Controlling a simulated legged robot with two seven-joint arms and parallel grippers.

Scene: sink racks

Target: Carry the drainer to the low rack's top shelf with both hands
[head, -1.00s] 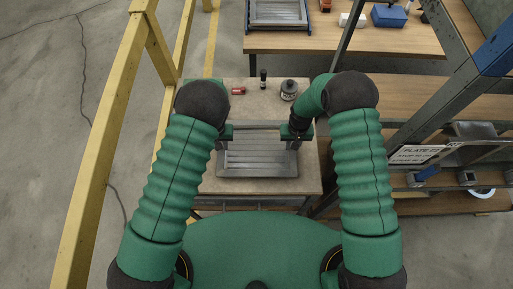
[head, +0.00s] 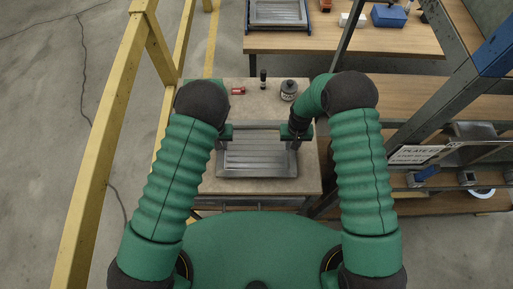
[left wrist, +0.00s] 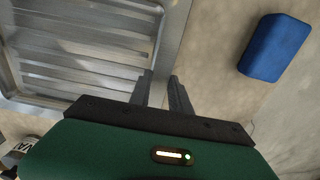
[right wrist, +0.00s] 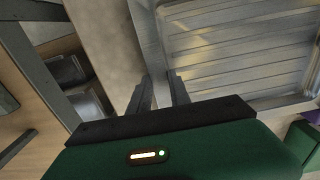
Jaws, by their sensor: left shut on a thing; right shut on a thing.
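The drainer (head: 258,163) is a grey metal ribbed tray, low over or on the small worktable in front of me; I cannot tell whether it touches the top. My left gripper (head: 222,143) is shut on its left rim, and the ribbed tray (left wrist: 85,45) shows in the left wrist view. My right gripper (head: 295,141) is shut on its right rim, and the tray (right wrist: 240,50) shows in the right wrist view. Wooden-shelved racking with a sign (head: 417,154) stands at the right; I cannot tell for certain which shelf is the low rack's top.
A red item (head: 238,91), a black bottle (head: 263,79) and a dark jar (head: 289,90) stand at the worktable's back. A blue block (left wrist: 274,44) lies beside the drainer. A yellow rail (head: 108,130) runs along the left. A grey post (head: 440,107) stands at the right.

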